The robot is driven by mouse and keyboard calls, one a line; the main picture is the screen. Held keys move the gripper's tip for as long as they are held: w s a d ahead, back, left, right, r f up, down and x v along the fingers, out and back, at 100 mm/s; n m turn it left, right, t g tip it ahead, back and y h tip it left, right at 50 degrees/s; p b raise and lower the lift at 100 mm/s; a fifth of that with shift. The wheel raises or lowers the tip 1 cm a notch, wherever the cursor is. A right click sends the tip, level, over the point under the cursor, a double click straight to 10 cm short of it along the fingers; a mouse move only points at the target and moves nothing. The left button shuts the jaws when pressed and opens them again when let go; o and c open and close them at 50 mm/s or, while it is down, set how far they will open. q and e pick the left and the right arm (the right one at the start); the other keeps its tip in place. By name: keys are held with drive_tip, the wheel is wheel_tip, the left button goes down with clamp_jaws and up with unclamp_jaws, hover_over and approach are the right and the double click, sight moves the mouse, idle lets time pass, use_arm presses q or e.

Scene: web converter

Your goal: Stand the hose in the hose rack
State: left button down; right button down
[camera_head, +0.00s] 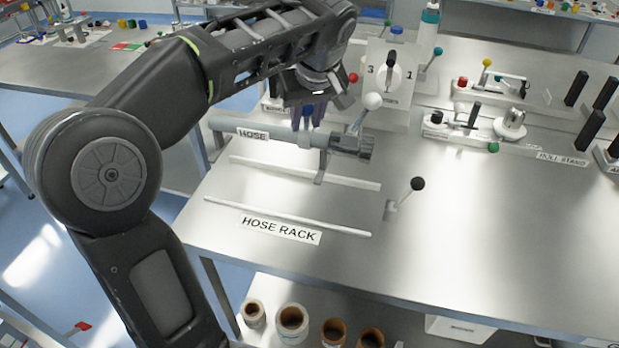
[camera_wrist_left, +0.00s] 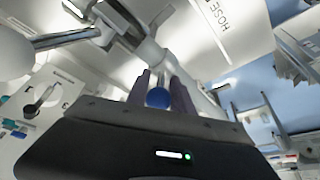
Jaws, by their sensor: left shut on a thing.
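The hose (camera_head: 270,134) is a grey tube with a white HOSE label and a dark fitting at its right end. It lies roughly level, running left to right behind the hose rack. My left gripper (camera_head: 308,118) comes down over its middle and is shut on it. A blue knob (camera_head: 308,109) shows at the fingers; it also shows between them in the left wrist view (camera_wrist_left: 158,97). The exact contact is partly hidden by the gripper. The hose rack has two pale rails (camera_head: 300,215) and a HOSE RACK label (camera_head: 280,228). My right gripper is out of view.
A white-knobbed lever (camera_head: 373,101) stands close to the hose's right end, before a dial panel (camera_head: 389,75). A black-knobbed lever (camera_head: 417,184) stands right of the rack. Fixtures fill the back right. The steel table's front right (camera_head: 500,240) is clear.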

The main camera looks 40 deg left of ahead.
sight(308, 136)
use_arm(q)
drive_tip(key=shift+w, duration=0.15)
drive_tip(key=shift+s+r, duration=0.15)
drive_tip(key=shift+s, duration=0.1)
drive_tip(key=shift+w+f, duration=0.1)
drive_tip(key=shift+f, duration=3.05)
drive_tip(key=shift+f+p, duration=0.4)
drive_tip(key=shift+f, duration=1.6)
drive_tip(key=c, duration=1.1)
unclamp_jaws()
drive_tip(key=v, duration=1.2)
drive_tip(key=shift+b, duration=0.45)
